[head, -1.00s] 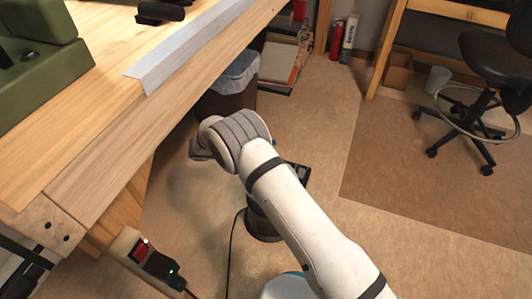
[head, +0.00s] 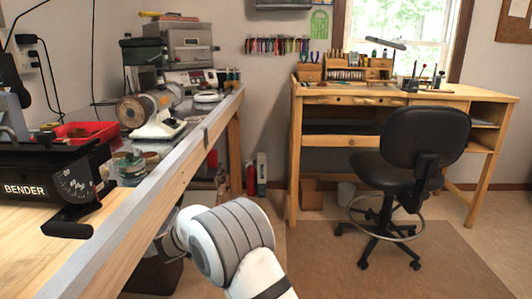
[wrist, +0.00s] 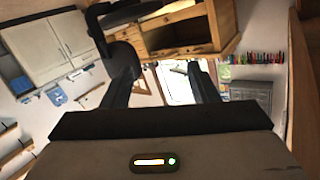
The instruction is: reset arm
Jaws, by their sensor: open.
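My gripper (wrist: 163,72) shows in the wrist view with its two dark fingers apart and nothing between them. Beyond the fingers, the room appears upside down, with the wooden desk (wrist: 180,35) and the bright window. In the head view my white and grey arm rises from the bottom edge, just right of the long workbench (head: 150,215). The fingers cannot be made out there.
A bender (head: 40,190) and a grinder (head: 150,112) stand on the left workbench. A black chair (head: 425,150) stands before the wooden desk (head: 380,95) at the back right. A red extinguisher (head: 250,180) is by the wall. Open floor lies right of my arm.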

